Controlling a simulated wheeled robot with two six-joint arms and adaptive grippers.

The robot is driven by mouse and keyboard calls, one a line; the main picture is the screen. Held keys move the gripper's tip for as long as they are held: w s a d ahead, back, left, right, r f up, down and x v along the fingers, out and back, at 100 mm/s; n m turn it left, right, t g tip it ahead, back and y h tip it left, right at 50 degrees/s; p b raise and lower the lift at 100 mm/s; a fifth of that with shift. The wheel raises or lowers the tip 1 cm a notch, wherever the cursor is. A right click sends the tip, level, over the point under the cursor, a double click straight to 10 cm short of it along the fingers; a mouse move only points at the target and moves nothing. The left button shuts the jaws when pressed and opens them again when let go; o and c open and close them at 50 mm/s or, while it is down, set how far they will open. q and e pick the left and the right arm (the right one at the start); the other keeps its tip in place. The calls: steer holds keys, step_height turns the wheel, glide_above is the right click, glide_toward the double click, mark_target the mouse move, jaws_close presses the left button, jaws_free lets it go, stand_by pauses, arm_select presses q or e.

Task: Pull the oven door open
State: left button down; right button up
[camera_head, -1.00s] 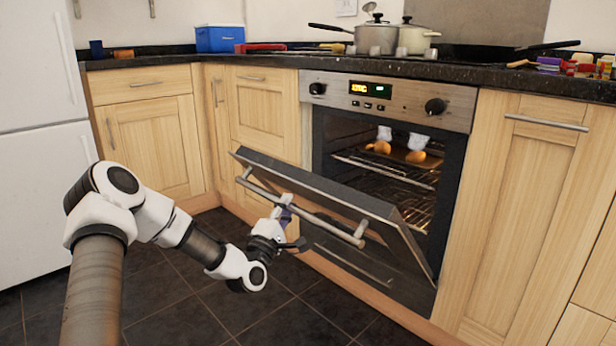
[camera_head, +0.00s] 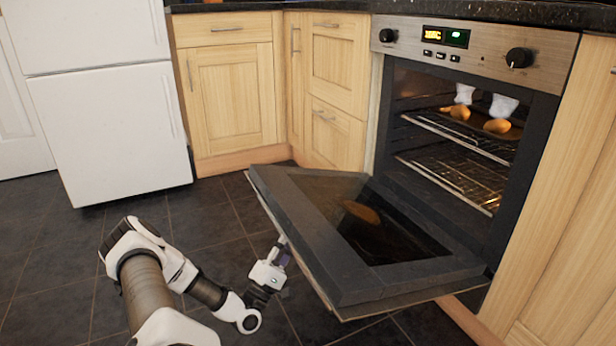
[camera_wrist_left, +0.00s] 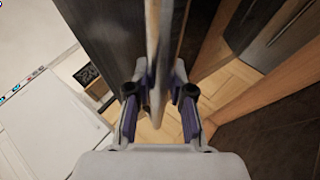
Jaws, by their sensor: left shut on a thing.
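The oven door (camera_head: 305,232) hangs far open and close to level, its inner glass facing up. My left gripper (camera_head: 281,250) is at the door's outer edge, on the left, partly hidden behind it. In the left wrist view its fingers (camera_wrist_left: 160,92) are on either side of the pale handle bar (camera_wrist_left: 153,45), and the gripper is shut on it. The head view hides the handle under the door. The oven cavity (camera_head: 450,150) is lit, with racks and food inside. My right gripper is out of view.
Wooden cupboards (camera_head: 228,95) stand left of the oven, and a white fridge (camera_head: 110,130) stands further left. A tall cupboard panel (camera_head: 570,220) is close on the right. The dark tiled floor (camera_head: 60,250) is clear at the left.

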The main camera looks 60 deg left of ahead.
arm_select(q)
steer(key=shift+s+f+n+y+b, duration=0.15)
steer(key=shift+f+n+y+b, duration=0.3)
steer(key=shift+f+b, duration=0.95)
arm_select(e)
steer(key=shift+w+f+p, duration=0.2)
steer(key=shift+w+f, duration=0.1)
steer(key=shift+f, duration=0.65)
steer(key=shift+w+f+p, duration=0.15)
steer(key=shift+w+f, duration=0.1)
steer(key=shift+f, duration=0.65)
arm_select(q)
steer(key=shift+f, duration=0.25)
steer(key=c, duration=1)
jaws_free()
steer(key=v, duration=1.2)
steer(key=shift+f, duration=0.15)
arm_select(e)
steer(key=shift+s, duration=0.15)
